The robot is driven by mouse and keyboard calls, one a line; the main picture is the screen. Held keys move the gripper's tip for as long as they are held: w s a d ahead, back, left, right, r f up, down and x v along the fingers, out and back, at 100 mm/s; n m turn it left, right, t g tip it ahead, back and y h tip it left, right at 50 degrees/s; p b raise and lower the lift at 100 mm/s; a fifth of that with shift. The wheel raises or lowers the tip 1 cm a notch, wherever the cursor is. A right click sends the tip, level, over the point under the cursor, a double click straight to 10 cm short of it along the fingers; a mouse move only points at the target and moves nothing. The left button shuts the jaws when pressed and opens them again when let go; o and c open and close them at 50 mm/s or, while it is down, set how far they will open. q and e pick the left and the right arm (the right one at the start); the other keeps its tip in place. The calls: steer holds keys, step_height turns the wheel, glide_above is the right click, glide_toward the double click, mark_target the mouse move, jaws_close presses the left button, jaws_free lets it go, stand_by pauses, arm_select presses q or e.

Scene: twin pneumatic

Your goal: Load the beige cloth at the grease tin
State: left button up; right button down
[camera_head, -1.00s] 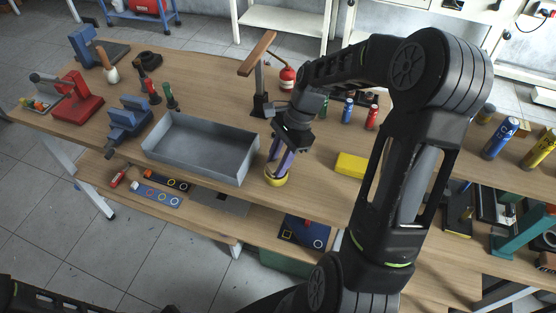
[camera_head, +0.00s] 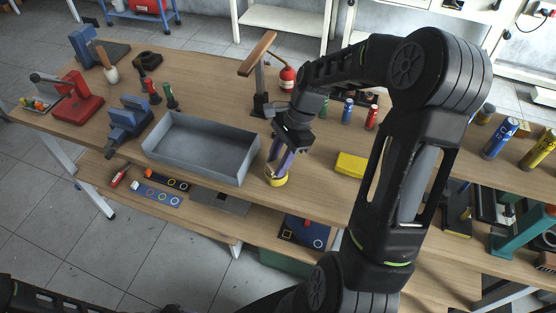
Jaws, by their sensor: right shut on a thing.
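The grease tin (camera_head: 277,181) is a small round yellow tin on the wooden bench, just right of the grey metal tray. My right gripper (camera_head: 278,170) points down at it, with its fingertips at the tin's open top. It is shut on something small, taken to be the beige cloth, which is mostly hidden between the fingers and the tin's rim. I cannot tell whether it touches the grease. My left gripper is out of view.
The grey tray (camera_head: 202,148) stands close left of the tin. A yellow block (camera_head: 351,164) lies to the right. A wooden-topped stand (camera_head: 259,75) rises behind. A blue vise (camera_head: 127,123) is left of the tray. The bench's front edge is close to the tin.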

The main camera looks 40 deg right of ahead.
mark_target(278, 164)
steer(key=shift+r+p, duration=2.8)
steer(key=shift+r, duration=0.65)
steer(key=shift+s+d+r+n, duration=0.15)
steer(key=shift+s+r+n, duration=0.1)
steer(key=shift+n, duration=0.15)
steer(key=shift+w+d+r+n+g, duration=0.1)
steer(key=shift+w+r+n+g, duration=0.1)
steer(key=shift+n+g, duration=0.25)
steer(key=w+a+n+g, duration=0.1)
steer(key=w+a+n, duration=0.2)
steer(key=a, duration=0.3)
steer(key=w+a+n+g+h+b, duration=0.1)
steer(key=w+a+n, duration=0.2)
steer(key=a, duration=0.4)
steer(key=shift+a+f+n+b, duration=0.2)
steer(key=shift+n+b, duration=0.1)
steer(key=shift+n, duration=0.25)
